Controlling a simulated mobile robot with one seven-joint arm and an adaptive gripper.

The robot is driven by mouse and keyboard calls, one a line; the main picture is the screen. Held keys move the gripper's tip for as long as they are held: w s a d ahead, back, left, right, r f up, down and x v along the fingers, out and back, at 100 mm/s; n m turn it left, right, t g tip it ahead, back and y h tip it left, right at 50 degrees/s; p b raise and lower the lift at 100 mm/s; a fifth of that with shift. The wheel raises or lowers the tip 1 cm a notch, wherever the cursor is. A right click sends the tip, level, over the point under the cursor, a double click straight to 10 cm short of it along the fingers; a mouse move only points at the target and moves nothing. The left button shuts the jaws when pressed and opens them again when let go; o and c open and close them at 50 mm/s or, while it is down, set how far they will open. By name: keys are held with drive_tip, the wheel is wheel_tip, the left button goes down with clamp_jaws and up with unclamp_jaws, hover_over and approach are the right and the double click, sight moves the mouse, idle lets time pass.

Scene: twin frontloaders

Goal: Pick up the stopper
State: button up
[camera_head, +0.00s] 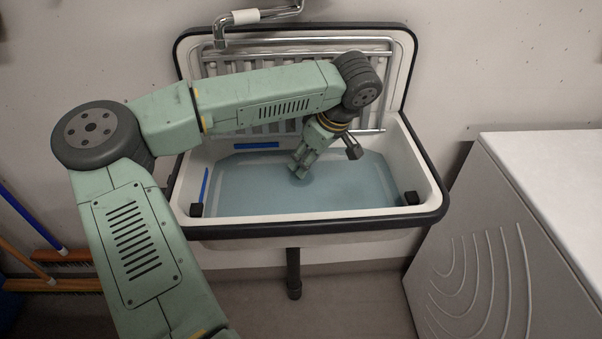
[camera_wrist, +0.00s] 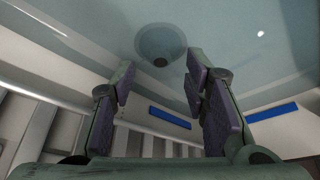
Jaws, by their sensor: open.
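A round grey piece (camera_wrist: 160,42) with a small dark spot at its edge shows under the bluish water in the wrist view. It looks like the stopper in the drain, but I cannot tell the two apart. My gripper (camera_wrist: 160,84) is open, with nothing between its fingers. The round piece lies just beyond the fingertips, roughly midway between them. In the head view my gripper (camera_head: 301,172) points down into the sink basin (camera_head: 415,165), at or just above the water. There the gripper hides the stopper.
Blue strips (camera_head: 257,145) lie along the basin's back and left sides. The dark rim (camera_head: 330,217) surrounds the basin. A faucet (camera_head: 245,17) hangs above at the back left, and a metal rack (camera_head: 290,52) stands behind. A white-topped cabinet (camera_head: 555,165) is to the right.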

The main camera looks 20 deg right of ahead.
drive_tip(key=shift+p+x, duration=0.4)
drive_tip(key=shift+x, duration=1.5)
drive_tip(key=shift+r, duration=0.1)
drive_tip(key=shift+c, duration=0.6)
clamp_jaws()
